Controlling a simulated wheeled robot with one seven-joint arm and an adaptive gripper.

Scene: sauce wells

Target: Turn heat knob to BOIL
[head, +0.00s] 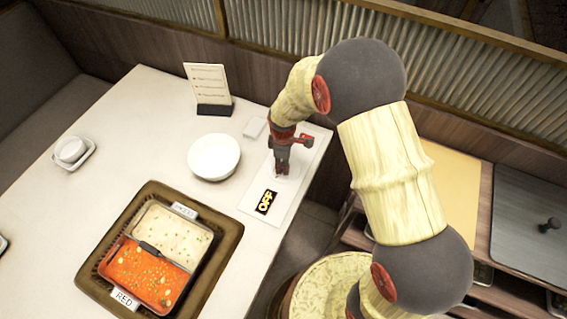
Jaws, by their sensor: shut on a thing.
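No BOIL mark is readable from here.
A split pot (240,228) holds red and pale broth at the front. A white bowl (214,157) sits just left of my gripper. A menu stand (213,109) and small dishes (71,150) stand farther left. A wooden cart (478,200) is at right.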

